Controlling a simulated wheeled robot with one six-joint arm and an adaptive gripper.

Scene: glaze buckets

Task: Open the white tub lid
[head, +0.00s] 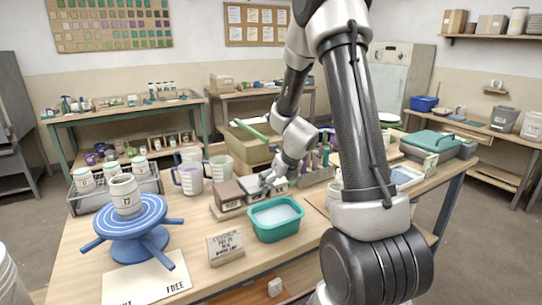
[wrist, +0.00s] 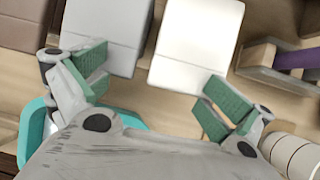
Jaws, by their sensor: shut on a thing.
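The white tub lid (wrist: 197,40) is a pale, box-shaped top in the upper middle of the wrist view. In the head view the white tub (head: 280,187) is small and partly hidden by my gripper (head: 268,179). In the wrist view my gripper (wrist: 158,93) has its two green-padded fingers spread wide, one over the neighbouring grey tub (wrist: 108,35) and one by the white lid's lower right corner.
A brown box (head: 229,193) stands left of the grey tub. A teal basin (head: 262,234) sits in front. A blue turntable (head: 127,243) holds a jar at the left. Pitchers (head: 191,180) stand behind. A wooden sign (head: 225,247) stands at the table front.

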